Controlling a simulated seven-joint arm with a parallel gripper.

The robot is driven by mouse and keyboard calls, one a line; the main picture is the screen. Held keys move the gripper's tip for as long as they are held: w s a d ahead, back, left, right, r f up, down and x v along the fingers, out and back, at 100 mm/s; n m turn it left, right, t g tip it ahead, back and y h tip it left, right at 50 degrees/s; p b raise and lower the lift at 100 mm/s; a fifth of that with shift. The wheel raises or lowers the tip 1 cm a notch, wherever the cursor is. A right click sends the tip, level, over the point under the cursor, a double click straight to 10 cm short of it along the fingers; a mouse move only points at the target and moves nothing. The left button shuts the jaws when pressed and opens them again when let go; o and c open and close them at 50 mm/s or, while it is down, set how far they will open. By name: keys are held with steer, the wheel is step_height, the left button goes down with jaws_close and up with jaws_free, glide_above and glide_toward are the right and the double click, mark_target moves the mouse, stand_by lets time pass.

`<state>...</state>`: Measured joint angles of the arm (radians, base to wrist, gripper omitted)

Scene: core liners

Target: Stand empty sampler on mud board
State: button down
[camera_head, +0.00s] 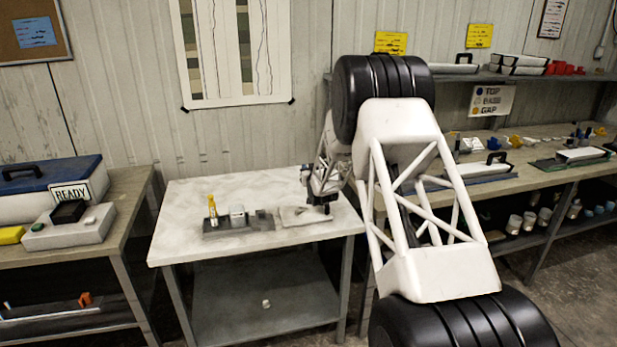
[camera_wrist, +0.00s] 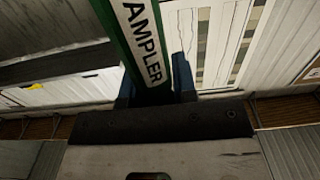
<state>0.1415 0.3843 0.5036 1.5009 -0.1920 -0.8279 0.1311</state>
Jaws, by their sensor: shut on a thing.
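A green sampler with a white label reading "AMPLER" (camera_wrist: 143,40) fills the upper middle of the wrist view. My gripper (camera_wrist: 155,88) is shut on it, with blue finger pads on both sides. In the head view my gripper (camera_head: 321,200) is low over the right part of the pale table; the sampler cannot be made out there. A flat, pale grey-beige board (camera_head: 292,216) lies just left of and below my gripper; it may be the mud board. Whether the sampler touches it cannot be told.
A dark tray (camera_head: 225,233) with a yellow upright piece (camera_head: 212,208) and a grey block (camera_head: 237,214) stands left of the board. The pale table (camera_head: 185,240) is clear at its front left. Benches with a blue-lidded case (camera_head: 50,185) and small parts flank it.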

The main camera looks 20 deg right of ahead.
steer(key=shift+w, duration=0.9)
steer(key=shift+d+f, duration=0.1)
steer(key=shift+f, duration=0.1)
steer(key=shift+f, duration=1.8)
steer(key=c, duration=0.9)
jaws_free()
steer(key=shift+s+r, duration=0.1)
steer(key=shift+r, duration=0.1)
steer(key=s, duration=1.1)
steer(key=shift+s, duration=0.4)
